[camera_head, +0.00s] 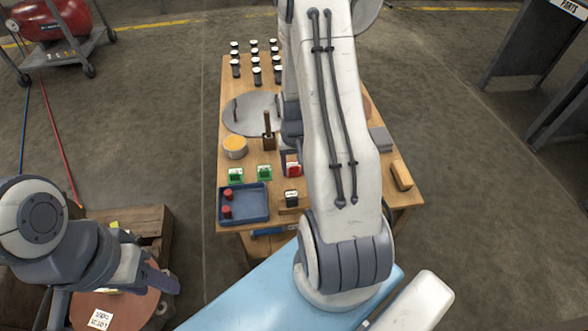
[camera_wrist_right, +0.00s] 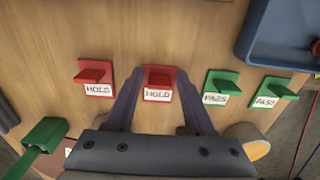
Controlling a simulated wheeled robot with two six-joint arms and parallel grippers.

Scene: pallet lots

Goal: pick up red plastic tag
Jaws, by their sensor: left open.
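A red plastic tag marked HOLD (camera_wrist_right: 158,80) stands on the wooden table between the fingers of my right gripper (camera_wrist_right: 158,84) in the right wrist view. The fingers are apart, one on each side of it, with a small gap visible. A second red HOLD tag (camera_wrist_right: 95,76) stands to the left, outside the fingers. My left gripper (camera_head: 155,283) is open at the lower left, over a brown round disc, away from the tags.
Two green PASS tags (camera_wrist_right: 220,88) stand right of the red ones. A blue tray (camera_head: 258,216) with red-topped items lies at the table's near left. A yellow-topped tin (camera_head: 235,147), a grey round plate (camera_head: 247,114) and several black jars stand behind. A green-handled object (camera_wrist_right: 42,136) is near my right gripper.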

